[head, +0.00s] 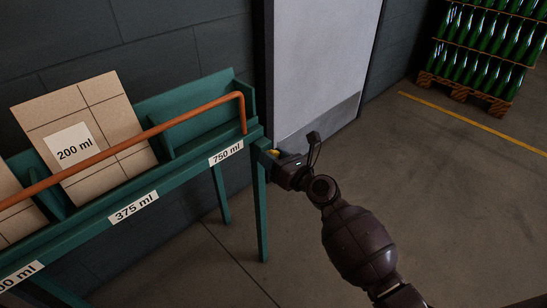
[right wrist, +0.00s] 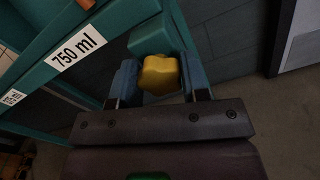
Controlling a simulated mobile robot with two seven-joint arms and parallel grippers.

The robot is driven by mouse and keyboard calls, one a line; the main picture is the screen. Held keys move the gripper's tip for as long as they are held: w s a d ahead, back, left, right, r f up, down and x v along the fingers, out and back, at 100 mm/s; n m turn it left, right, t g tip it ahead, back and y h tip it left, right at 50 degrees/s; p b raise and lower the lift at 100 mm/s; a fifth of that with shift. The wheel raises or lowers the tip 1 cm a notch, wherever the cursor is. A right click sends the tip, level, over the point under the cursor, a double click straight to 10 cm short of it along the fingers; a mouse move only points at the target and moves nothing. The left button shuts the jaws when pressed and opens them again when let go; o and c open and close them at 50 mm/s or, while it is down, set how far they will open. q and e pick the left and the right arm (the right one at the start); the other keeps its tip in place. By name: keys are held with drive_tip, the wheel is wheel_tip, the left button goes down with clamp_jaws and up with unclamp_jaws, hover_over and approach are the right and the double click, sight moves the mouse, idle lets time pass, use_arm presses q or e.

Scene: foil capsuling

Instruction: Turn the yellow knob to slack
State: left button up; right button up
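The yellow knob (right wrist: 160,75) sits on the end of the green rack, just past the 750 ml label, and looks lobed in the right wrist view. In the head view only a small yellow bit of it (head: 273,152) shows beside my gripper. My right gripper (right wrist: 160,80) has one bluish finger on each side of the knob, with almost no gap visible. I cannot tell whether the fingers press on it. The gripper also shows at the rack's end in the head view (head: 280,163). My left gripper is not in view.
The green rack (head: 185,165) has labelled bays, an orange rail (head: 150,133) and tan cartons (head: 115,110). A pale door (head: 325,60) stands behind. Pallets of green bottles (head: 490,45) are at the far right. The floor right of my arm is clear.

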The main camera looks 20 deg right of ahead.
drive_tip(key=c, duration=0.4)
